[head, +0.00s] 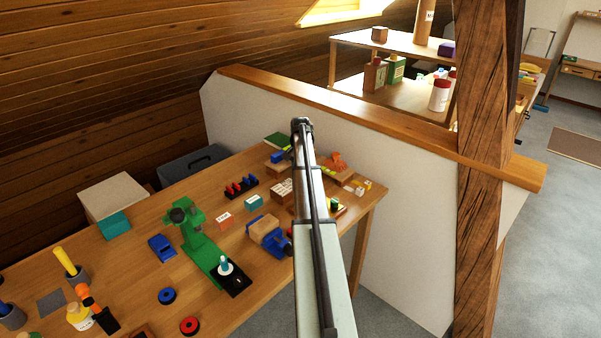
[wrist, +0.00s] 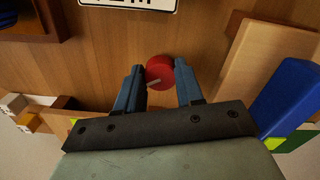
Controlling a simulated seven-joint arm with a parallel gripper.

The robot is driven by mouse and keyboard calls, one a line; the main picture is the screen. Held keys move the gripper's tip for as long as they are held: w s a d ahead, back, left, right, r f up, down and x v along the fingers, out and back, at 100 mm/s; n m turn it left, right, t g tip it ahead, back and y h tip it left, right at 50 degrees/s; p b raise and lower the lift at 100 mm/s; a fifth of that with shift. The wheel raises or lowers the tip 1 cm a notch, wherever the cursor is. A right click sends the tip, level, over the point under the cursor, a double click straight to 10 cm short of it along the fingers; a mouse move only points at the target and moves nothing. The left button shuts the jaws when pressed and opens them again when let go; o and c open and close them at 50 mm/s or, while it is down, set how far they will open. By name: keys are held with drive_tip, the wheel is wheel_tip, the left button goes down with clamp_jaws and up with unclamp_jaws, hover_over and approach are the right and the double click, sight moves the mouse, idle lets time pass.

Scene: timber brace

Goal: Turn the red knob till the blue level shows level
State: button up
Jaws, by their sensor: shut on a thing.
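The red knob (wrist: 160,72) is round, with a pale line on its side, and shows in the upper middle of the wrist view. My gripper (wrist: 159,84) has its two blue-grey fingers on either side of the knob and is shut on it. In the head view my arm hides the gripper. A blue block-like thing (wrist: 287,95) stands at the right of the wrist view beside a pale wooden piece (wrist: 262,65). I cannot tell whether it is the blue level, and no level reading can be made out.
In the head view the wooden bench (head: 140,268) holds many small things, including a green stand (head: 197,240), a blue vise-like tool (head: 277,243) and a rack of red and blue pieces (head: 240,187). A half wall (head: 390,190) and timber post (head: 483,170) stand to the right.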

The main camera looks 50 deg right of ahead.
drive_tip(key=shift+m, duration=0.3)
drive_tip(key=o, duration=1)
drive_tip(key=shift+o, duration=0.2)
drive_tip(key=shift+r, duration=0.1)
wheel_tip(320, 180, up, 14)
idle(0.5)
